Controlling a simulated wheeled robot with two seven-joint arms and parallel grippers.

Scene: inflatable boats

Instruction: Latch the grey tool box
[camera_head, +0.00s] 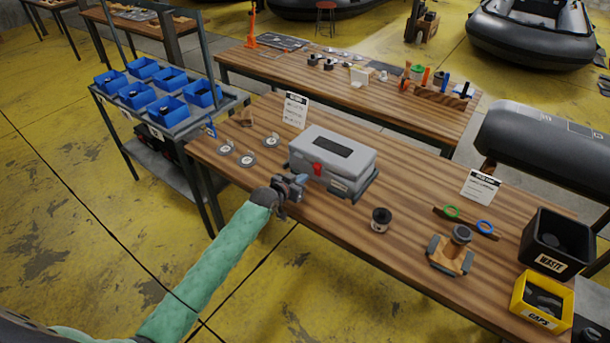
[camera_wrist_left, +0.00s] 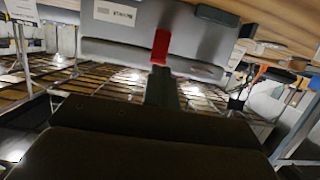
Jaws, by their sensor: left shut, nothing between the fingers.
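The grey tool box (camera_head: 352,170) stands on the near wooden table with its lid down. Its red latch (camera_head: 318,169) is on the front face; I cannot tell whether it is fastened. My left gripper (camera_head: 300,181) is shut and empty, just in front of the box, near the latch. In the left wrist view the shut fingers (camera_wrist_left: 161,86) point at the red latch (camera_wrist_left: 160,47) on the grey box (camera_wrist_left: 112,50); their tips appear at or very near its lower end, and contact cannot be told. My right gripper is not in view.
A black spool (camera_head: 380,219) stands right of the box. Metal discs (camera_head: 246,160) lie left of it. A white card (camera_head: 295,110) stands behind. Further right are a clamp-like part (camera_head: 450,252), a black waste bin (camera_head: 557,240) and a yellow caps bin (camera_head: 541,300).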

